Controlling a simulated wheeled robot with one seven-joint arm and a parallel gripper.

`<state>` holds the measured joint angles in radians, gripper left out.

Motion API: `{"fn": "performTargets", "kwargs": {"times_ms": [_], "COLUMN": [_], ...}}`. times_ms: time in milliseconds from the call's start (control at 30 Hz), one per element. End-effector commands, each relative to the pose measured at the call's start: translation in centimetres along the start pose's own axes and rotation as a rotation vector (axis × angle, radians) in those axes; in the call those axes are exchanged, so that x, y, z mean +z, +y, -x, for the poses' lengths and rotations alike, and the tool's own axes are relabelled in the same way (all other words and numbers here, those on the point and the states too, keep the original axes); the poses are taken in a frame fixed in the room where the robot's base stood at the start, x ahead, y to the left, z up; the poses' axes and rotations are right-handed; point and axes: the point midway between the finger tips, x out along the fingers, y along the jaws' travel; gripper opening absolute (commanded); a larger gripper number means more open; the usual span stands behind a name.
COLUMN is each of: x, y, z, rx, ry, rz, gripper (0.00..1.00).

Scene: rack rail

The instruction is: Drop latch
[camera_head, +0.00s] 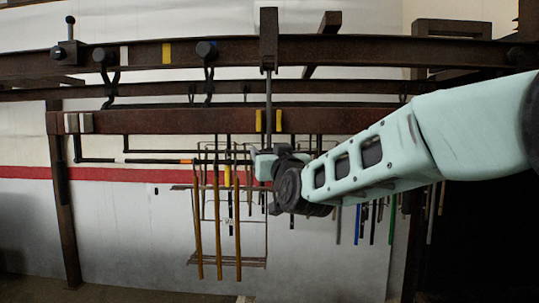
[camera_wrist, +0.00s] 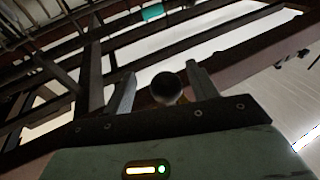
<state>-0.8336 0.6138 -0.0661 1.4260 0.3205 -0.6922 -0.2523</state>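My gripper (camera_wrist: 163,78) is open in the wrist view, its two fingers apart. A dark round knob (camera_wrist: 166,87) shows between the fingers, with a gap on each side; I cannot tell how far it lies beyond the fingertips. In the head view my gripper (camera_head: 265,162) is just below the lower rusty rail, mostly hidden by my wrist. A thin vertical rod (camera_head: 268,98) hangs from a bracket (camera_head: 268,38) on the upper rail and passes in front of the lower rail, between two yellow marks. Its lower end is hidden. I cannot tell which part is the latch.
The upper rail (camera_head: 350,50) and lower rail (camera_head: 180,122) cross the view. An upright lever (camera_head: 69,30) and dark hooks (camera_head: 207,50) sit on the upper rail. A hanging wire rack (camera_head: 230,262) with brown poles (camera_head: 198,225) is close below my gripper.

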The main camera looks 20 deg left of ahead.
Motion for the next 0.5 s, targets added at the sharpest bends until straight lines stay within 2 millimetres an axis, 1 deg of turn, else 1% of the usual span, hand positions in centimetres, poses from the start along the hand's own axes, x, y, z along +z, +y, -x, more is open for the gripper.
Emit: {"fn": "performTargets", "kwargs": {"times_ms": [167, 233, 500], "x": [0.1, 0.1, -0.3], "y": [-0.2, -0.4, -1.5], "z": [0.1, 0.4, 3.2], "rx": [-0.003, -0.004, -0.006], "ry": [-0.001, -0.001, -0.001], "rz": [0.0, -0.001, -0.002], "gripper": [0.58, 0.58, 0.58]}}
